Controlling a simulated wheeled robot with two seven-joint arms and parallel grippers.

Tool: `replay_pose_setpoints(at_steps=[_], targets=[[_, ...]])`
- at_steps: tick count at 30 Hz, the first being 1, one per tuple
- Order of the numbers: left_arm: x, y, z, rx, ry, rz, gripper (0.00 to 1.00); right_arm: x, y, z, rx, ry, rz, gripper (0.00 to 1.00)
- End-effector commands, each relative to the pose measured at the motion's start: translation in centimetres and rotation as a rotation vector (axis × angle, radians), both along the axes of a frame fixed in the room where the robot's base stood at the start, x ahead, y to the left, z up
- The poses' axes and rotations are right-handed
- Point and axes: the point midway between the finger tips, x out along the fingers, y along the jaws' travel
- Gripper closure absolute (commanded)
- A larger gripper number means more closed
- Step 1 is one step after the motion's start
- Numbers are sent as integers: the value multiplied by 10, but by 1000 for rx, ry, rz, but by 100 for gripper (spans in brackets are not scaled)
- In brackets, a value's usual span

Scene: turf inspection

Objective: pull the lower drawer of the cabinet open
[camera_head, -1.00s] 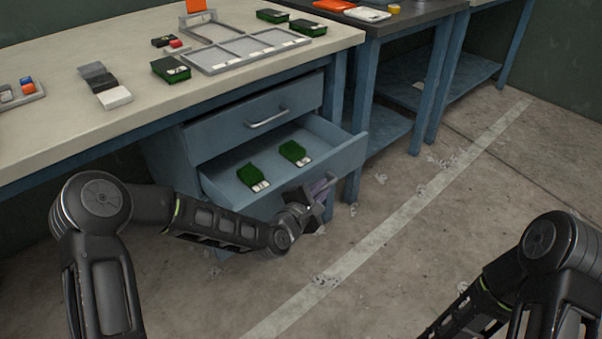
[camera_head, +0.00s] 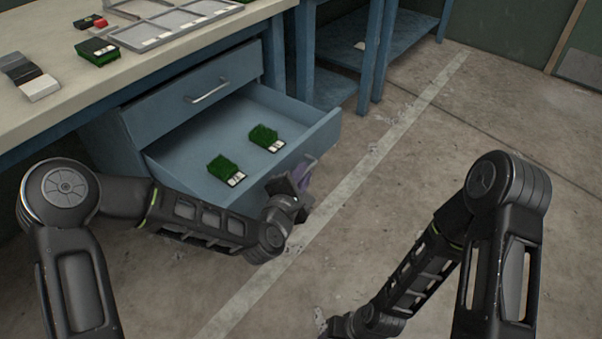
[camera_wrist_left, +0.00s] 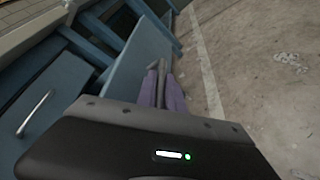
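The blue-grey cabinet (camera_head: 150,123) stands under the workbench. Its lower drawer (camera_head: 318,133) is well open, and two green turf samples (camera_head: 222,168) (camera_head: 265,137) with white labels lie inside. My left gripper (camera_head: 303,172) is at the outer face of the drawer front. In the left wrist view, its purple fingers (camera_wrist_left: 165,90) are close together around a grey bar, which looks like the drawer's handle. The wrist hides part of the handle in the head view. My right gripper (camera_head: 338,326) is low at the bottom edge, mostly cut off, with its fingers hidden.
The upper drawer (camera_head: 195,90) is shut, with a silver handle (camera_head: 207,91). The workbench (camera_head: 130,85) above holds a grey tray (camera_head: 170,30), another turf sample (camera_head: 96,52) and small blocks. A blue-legged table (camera_head: 375,50) stands behind the drawer. The concrete floor at the right is clear.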

Motion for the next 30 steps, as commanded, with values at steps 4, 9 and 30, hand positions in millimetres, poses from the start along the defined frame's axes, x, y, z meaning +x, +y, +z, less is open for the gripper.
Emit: replay_pose_setpoints(at_steps=[4, 9, 30], targets=[[0, 0, 0, 0, 0, 0, 80, 0, 0, 0, 0, 0, 0, 64], [0, 0, 0, -1, 0, 1, 80, 0, 0, 0, 0, 0, 0, 64], [-71, 26, 17, -1, 0, 0, 80, -4, 4, 16, 6, 7, 11, 64]])
